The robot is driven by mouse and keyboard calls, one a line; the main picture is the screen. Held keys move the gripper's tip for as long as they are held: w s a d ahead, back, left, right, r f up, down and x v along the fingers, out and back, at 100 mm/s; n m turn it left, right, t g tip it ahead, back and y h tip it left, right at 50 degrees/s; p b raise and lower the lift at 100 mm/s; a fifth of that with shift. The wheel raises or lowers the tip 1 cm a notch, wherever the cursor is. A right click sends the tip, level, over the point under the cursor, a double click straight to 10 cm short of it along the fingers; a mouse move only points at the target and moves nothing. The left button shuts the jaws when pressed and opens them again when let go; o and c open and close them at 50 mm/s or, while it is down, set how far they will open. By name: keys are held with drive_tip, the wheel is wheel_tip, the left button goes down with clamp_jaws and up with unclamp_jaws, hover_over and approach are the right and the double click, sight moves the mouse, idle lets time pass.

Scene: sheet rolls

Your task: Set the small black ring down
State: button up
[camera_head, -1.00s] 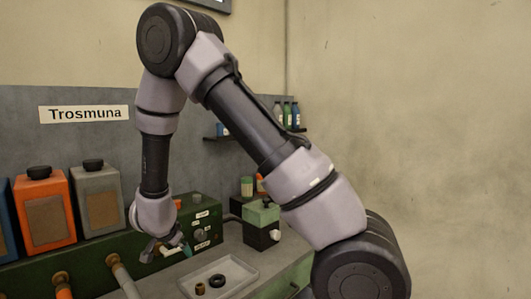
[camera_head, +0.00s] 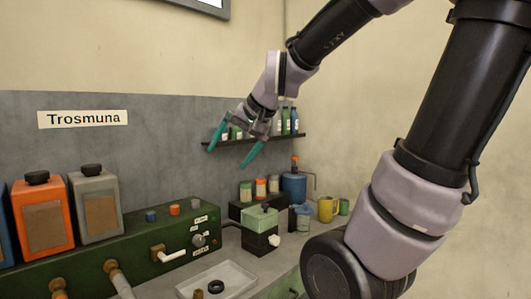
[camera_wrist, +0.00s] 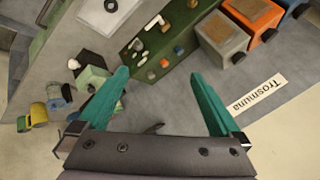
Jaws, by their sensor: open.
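The small black ring (camera_head: 215,286) lies flat in the pale shallow tray (camera_head: 240,274) on the bench. In the wrist view the ring (camera_wrist: 111,5) shows at the top edge, in the tray (camera_wrist: 122,17). My gripper (camera_head: 229,157) is raised well above the bench, in front of the wall shelf, clear of the ring. Its two teal fingers are spread wide with nothing between them; they also show so in the wrist view (camera_wrist: 159,74).
A small brown bushing (camera_head: 198,293) stands beside the ring in the tray. A green panel (camera_head: 130,238) with knobs and a white-handled lever runs behind it. A green-topped box (camera_head: 260,222), a yellow mug (camera_head: 328,208) and a blue container (camera_head: 294,187) stand farther right.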

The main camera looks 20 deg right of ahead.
drive_tip(key=s+d+h, duration=0.2)
drive_tip(key=s+d, duration=0.3)
drive_tip(key=s, duration=0.3)
drive_tip(key=shift+s+d+r, duration=0.25)
drive_tip(key=shift+s+r, duration=0.05)
drive_tip(key=shift+r, duration=0.05)
